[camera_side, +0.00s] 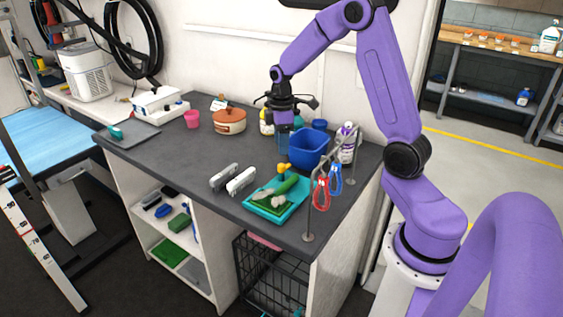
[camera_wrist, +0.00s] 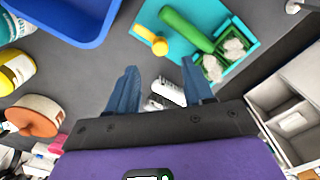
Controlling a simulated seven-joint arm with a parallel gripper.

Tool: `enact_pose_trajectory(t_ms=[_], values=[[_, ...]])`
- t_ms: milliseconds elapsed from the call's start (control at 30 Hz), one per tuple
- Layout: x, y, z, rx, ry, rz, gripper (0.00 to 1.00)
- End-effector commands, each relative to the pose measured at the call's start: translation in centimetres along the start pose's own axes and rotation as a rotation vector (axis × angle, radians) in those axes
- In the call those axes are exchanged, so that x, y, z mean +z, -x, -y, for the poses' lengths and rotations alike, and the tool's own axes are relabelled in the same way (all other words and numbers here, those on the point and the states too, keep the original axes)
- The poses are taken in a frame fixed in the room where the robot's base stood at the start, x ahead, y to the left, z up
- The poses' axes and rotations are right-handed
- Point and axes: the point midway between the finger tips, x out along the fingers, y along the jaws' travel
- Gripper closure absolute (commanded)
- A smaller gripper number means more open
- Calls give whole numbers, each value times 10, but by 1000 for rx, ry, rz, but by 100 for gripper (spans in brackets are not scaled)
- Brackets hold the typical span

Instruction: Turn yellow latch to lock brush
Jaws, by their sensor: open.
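The yellow latch (camera_side: 283,169) stands at the back edge of a teal tray (camera_side: 262,209) in the side view. In the wrist view the yellow latch (camera_wrist: 157,45) shows as a knob with a short arm, beside the green brush handle (camera_wrist: 187,29). The brush (camera_side: 272,196) lies in the tray, with pale fluffy clumps on its head. My gripper (camera_side: 284,143) points down above the counter, behind and above the latch, close to the blue bin in the picture. In the wrist view my gripper (camera_wrist: 166,82) has its two blue fingers apart, with nothing held between them. The latch is beyond the fingertips, untouched.
A blue bin (camera_side: 308,150) stands just behind the tray. A metal rail (camera_side: 309,212) with red and blue loops stands to its right. The counter's front left is mostly clear.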

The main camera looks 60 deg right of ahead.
Motion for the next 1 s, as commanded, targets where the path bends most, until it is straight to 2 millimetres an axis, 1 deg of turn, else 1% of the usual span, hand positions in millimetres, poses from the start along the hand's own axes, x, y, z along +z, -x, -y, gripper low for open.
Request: enact_pose_trajectory(t_ms=[33,200,400,600,833,867,900,967,1000], values=[[1,-11,1,-5,1,4,49],[1,-41,1,-4,-1,3,49],[0,-64,1,-2,-1,2,49],[0,-73,1,-1,-1,0,49],[0,-73,0,0,0,0,49],[0,-73,0,0,0,0,52],[0,-73,0,0,0,0,65],[0,-73,0,0,0,0,84],[0,-73,0,0,0,0,97]])
